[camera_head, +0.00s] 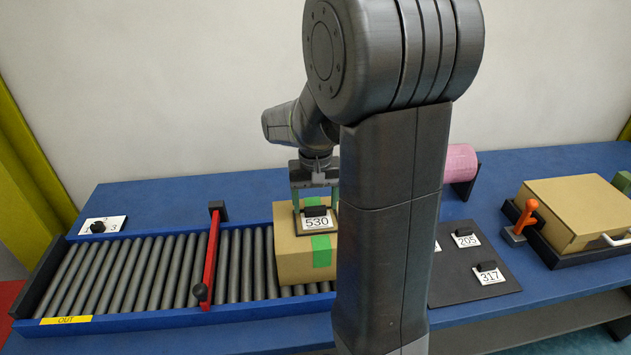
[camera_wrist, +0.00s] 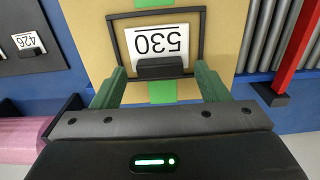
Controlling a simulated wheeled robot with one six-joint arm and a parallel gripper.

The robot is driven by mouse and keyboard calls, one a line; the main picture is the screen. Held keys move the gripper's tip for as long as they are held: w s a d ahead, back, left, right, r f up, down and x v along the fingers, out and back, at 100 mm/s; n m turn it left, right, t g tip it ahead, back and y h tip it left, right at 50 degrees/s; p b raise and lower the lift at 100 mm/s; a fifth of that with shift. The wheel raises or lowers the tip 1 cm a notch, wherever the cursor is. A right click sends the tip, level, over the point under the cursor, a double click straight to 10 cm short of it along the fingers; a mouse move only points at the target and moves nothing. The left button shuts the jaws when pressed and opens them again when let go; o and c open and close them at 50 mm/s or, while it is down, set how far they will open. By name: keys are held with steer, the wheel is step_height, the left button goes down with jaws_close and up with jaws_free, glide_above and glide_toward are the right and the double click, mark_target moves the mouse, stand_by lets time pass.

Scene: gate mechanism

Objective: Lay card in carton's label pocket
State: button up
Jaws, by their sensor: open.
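My gripper (camera_head: 316,197) is just above the carton. Its green fingers (camera_wrist: 162,78) stand apart on either side of the block, with gaps between, holding nothing. Whether the card is fully seated cannot be told.
The carton stands on a roller conveyor (camera_head: 140,272) with green tape over it. A red gate bar (camera_head: 210,255) crosses the rollers to its left. A dark mat (camera_head: 455,283) at right holds other cards (camera_head: 466,238). A pink cylinder (camera_head: 460,163) and closed box (camera_head: 575,210) are farther right.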

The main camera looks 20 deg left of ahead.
mark_target(316, 208)
step_height(316, 208, up, 11)
stand_by(0.3)
steer(key=shift+c, duration=0.2)
stand_by(1.1)
